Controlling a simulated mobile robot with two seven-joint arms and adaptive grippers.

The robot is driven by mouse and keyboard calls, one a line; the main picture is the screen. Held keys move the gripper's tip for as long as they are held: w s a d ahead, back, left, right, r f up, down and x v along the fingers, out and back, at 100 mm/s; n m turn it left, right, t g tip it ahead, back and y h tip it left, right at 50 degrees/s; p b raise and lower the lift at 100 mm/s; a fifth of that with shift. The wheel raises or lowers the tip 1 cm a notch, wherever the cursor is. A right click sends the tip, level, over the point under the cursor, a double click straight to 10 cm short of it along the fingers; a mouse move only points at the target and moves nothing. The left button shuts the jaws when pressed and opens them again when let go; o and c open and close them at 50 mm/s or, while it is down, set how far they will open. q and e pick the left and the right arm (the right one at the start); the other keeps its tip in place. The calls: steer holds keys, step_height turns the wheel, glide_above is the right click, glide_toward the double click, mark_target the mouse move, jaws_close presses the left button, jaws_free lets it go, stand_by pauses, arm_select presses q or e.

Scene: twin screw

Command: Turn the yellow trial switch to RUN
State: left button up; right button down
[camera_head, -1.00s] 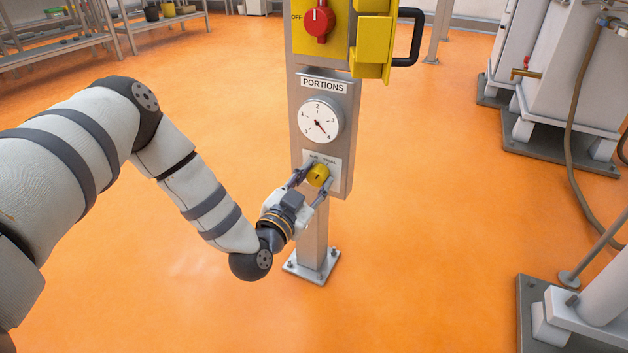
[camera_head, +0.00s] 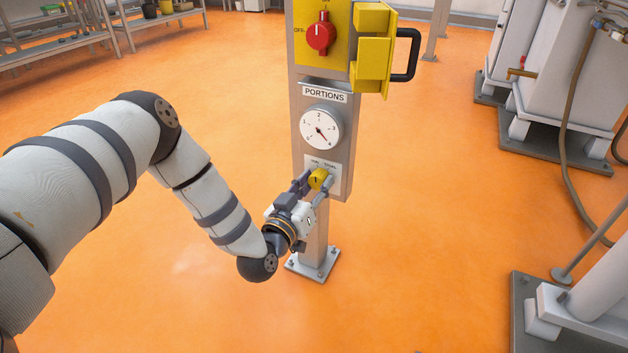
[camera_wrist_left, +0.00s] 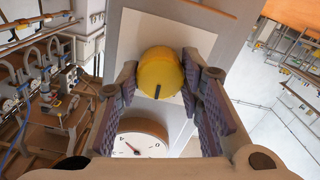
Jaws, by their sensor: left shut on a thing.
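The yellow trial switch (camera_head: 318,179) is a round knob low on the grey panel of the post, on a pale label plate. Small lettering stands above it on both sides, too small to read surely. My left gripper (camera_head: 316,184) is shut on the knob, one finger on each side. In the left wrist view the knob (camera_wrist_left: 160,68) sits between the fingertips of my left gripper (camera_wrist_left: 160,75). A dark mark on the knob points toward the dial there. My right gripper is not in view.
The white PORTIONS dial (camera_head: 321,128) is just above the switch. Higher up are a red rotary handle (camera_head: 320,33) and a yellow guard (camera_head: 372,55) with a black handle (camera_head: 408,55). Grey machines stand at right. Orange floor is open around the post.

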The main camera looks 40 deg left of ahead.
arm_select(q)
steer(key=n+p, duration=0.1)
steer(key=n, duration=0.3)
steer(key=shift+n, duration=0.7)
steer(key=o, duration=1.2)
steer(key=shift+c, duration=0.2)
steer(key=v, duration=1.2)
steer(key=shift+f, duration=0.1)
